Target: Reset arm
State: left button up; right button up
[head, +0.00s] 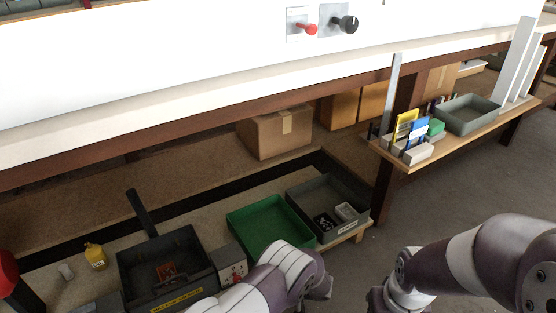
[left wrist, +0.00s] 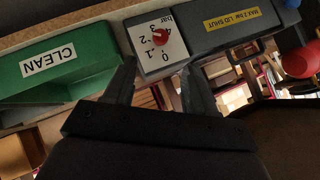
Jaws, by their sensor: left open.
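My left gripper (left wrist: 160,76) shows in the left wrist view with its two dark fingers apart and nothing between them. A white dial plate with a red pointer (left wrist: 160,38) lies just beyond the fingertips. In the head view my left arm shows at the bottom middle, in front of the lower shelf; its fingers cannot be made out there. My right arm shows at the lower right, bent, and its gripper is out of the picture.
On the lower shelf are a dark lidded box (head: 165,258), the dial box (head: 231,264), a green tray (head: 268,225) and a grey tray (head: 330,203). A yellow bottle (head: 95,256) stands at left. A side shelf (head: 440,142) at right holds another grey tray (head: 467,113). Floor between is clear.

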pick_arm(q)
jog(key=d+f+t+h, duration=0.1)
jog(key=d+f+h, duration=0.2)
jog(key=d+h, duration=0.2)
jog(key=s+d+r+m+g+h+p, duration=0.2)
jog(key=s+r+m+h, duration=0.15)
jog(key=r, duration=0.35)
jog(key=s+a+r+m+g+p, duration=0.1)
jog(key=s+a+r+g+p, duration=0.1)
jog(key=s+a+r, duration=0.75)
jog(key=s+a+r+m+g+p, duration=0.1)
jog(key=s+a+r+g+p, duration=0.15)
jog(key=s+a+r, duration=0.95)
jog(key=w+d+r+t+p, duration=0.1)
jog(key=r+p, duration=1.8)
jog(key=r, duration=0.2)
jog(key=w+d+r+n+p, duration=0.1)
jog(key=w+d+r+p, duration=0.1)
jog(key=r+p, duration=1.7)
jog(key=shift+r+t, duration=0.35)
jog(key=shift+r, duration=1.25)
